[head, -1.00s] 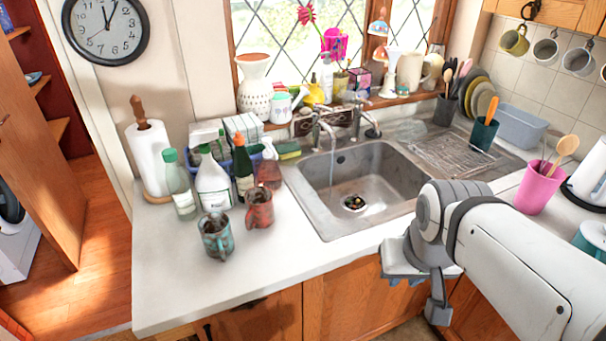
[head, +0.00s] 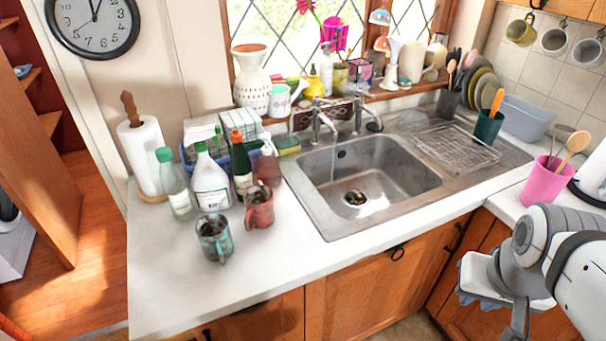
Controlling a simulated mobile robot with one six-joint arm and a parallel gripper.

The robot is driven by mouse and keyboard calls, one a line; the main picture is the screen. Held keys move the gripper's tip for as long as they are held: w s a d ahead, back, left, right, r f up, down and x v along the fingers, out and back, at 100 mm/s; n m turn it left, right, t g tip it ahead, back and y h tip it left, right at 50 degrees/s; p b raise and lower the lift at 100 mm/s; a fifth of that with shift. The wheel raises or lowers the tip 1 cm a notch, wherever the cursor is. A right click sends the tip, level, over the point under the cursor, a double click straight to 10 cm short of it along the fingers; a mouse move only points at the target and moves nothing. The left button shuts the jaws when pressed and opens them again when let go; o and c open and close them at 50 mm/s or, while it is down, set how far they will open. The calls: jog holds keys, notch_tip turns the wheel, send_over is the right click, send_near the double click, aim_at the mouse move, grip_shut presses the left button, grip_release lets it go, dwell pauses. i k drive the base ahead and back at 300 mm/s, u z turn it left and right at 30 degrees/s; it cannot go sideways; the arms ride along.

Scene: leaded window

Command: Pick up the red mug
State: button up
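The red mug (head: 259,208) stands upright on the white counter, left of the sink. It is a worn red-brown colour. A teal mug (head: 214,238) stands just in front and to the left of it. My gripper (head: 500,312) is at the lower right, in front of the cabinets and well to the right of the red mug. Its fingers are partly hidden or cut off by the picture's bottom edge, so I cannot tell whether it is open or shut.
Bottles (head: 211,180) and a soap dispenser (head: 269,163) stand close behind the mugs. The steel sink (head: 325,222) lies to the right. A pink cup (head: 541,186) with utensils is at the right. The counter's front left (head: 165,290) is clear.

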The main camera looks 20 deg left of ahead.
aim_at(259, 211)
jog(key=z, duration=0.05)
jog(key=k, duration=0.9)
jog(key=u, duration=0.45)
jog(key=i, duration=1)
